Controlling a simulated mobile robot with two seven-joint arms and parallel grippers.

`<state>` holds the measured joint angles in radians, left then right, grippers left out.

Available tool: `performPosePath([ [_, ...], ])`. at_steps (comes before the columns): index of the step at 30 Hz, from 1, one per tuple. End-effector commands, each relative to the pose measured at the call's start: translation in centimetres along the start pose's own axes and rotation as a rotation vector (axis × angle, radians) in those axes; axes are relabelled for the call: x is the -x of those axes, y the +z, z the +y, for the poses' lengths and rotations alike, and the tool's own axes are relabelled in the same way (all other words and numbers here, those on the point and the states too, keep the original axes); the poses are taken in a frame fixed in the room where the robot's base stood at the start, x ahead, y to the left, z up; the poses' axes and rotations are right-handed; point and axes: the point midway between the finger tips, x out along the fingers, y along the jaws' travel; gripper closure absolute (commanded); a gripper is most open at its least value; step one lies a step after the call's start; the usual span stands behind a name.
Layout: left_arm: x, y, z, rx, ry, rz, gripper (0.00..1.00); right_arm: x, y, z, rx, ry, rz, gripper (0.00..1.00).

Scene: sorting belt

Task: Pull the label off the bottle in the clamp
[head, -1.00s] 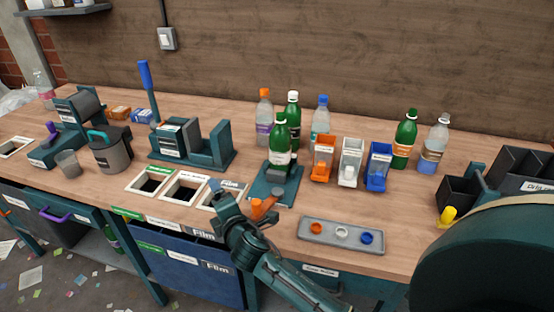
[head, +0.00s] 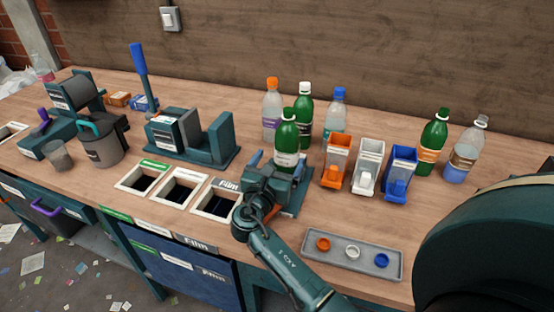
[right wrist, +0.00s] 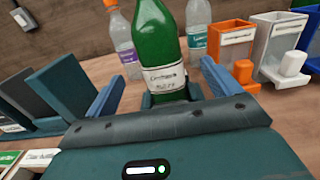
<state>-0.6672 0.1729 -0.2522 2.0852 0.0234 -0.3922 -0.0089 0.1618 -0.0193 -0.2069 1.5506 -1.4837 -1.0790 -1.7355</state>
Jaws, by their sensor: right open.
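A green bottle (head: 287,132) with a white cap stands upright in the dark teal clamp (head: 297,204) on the bench. Its white label (right wrist: 165,78) wraps the lower body and faces me in the right wrist view. My right gripper (head: 277,164) is open at the front of the bottle, its blue fingers to either side. In the right wrist view, the open fingers (right wrist: 160,88) stand left and right of the bottle at label height, with a gap on each side. The gripper hides most of the clamp in the head view. My left gripper is not in view.
Several bottles stand behind the clamp, including an orange-capped one (head: 272,112). Orange (head: 336,170), white (head: 367,170) and blue (head: 400,175) bins are close on the right. Framed bench openings, one marked Film (head: 214,204), are on the left. A grey tray (head: 335,262) lies in front.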

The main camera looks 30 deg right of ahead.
Motion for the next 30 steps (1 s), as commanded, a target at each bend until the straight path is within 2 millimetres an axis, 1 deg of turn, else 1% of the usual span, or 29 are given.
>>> performPosePath([
  [9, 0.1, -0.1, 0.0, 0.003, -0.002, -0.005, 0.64, -4.6, 0.0, -0.1, -0.001, -0.002, 0.001, 0.11],
  [15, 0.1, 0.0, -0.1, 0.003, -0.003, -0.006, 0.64, -6.6, -0.1, -0.1, -0.004, 0.000, 0.003, 0.11],
  [19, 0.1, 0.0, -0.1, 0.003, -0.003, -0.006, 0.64, -7.1, -0.1, -0.1, -0.004, 0.000, 0.004, 0.11],
  [26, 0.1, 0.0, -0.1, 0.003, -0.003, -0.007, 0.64, -7.1, -0.1, -0.1, -0.005, 0.000, 0.004, 0.11],
  [30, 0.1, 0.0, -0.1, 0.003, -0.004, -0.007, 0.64, -7.1, -0.1, -0.1, -0.005, 0.001, 0.004, 0.22],
])
